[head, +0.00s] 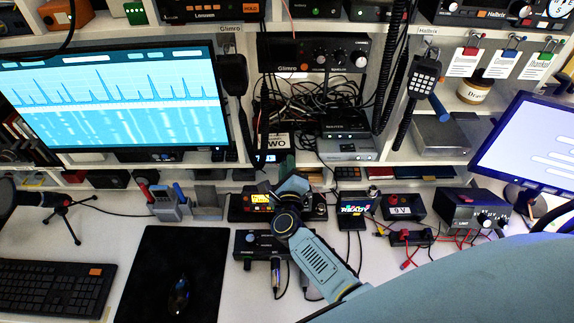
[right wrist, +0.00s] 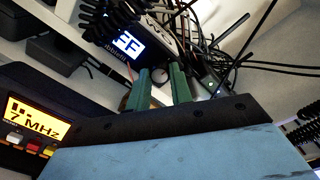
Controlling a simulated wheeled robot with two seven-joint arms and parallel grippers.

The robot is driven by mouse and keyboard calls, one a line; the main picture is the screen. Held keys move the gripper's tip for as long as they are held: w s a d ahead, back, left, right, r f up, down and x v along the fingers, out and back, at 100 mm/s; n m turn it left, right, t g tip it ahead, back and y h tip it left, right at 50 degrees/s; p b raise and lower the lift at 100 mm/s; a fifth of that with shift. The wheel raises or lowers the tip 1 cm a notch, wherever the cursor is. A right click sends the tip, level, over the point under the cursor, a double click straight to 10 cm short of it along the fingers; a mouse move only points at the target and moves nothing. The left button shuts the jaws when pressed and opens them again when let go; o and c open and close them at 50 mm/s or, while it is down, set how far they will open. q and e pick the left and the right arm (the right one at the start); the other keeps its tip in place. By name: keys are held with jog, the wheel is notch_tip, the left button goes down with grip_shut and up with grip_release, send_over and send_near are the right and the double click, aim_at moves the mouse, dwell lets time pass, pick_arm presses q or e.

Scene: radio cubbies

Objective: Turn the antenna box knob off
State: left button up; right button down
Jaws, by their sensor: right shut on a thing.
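My right gripper (head: 287,166) reaches over the desk to the lower shelf opening, its green fingertips pointing away from me. In the right wrist view the green fingers (right wrist: 160,88) are shut on a small dark round knob (right wrist: 160,74) on a device with a lit display (right wrist: 127,43). I cannot read a label that marks this device as the antenna box, and the gripper and arm hide most of it in the head view. The knob's pointer is not readable. My left gripper is not in view.
A radio with an orange display (head: 257,201) sits close below the gripper, and shows in the right wrist view (right wrist: 33,122). Tangled black cables (head: 330,90) fill the cubby above. A black power supply (head: 472,212) stands right. A monitor (head: 115,98) and keyboard (head: 55,288) are left.

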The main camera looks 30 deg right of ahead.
jog(key=shift+n, duration=0.3)
jog(key=c, duration=1.3)
grip_release()
jog(key=shift+o, duration=0.2)
jog(key=shift+s, duration=0.1)
jog(key=v, duration=1.3)
jog(key=shift+r, duration=0.1)
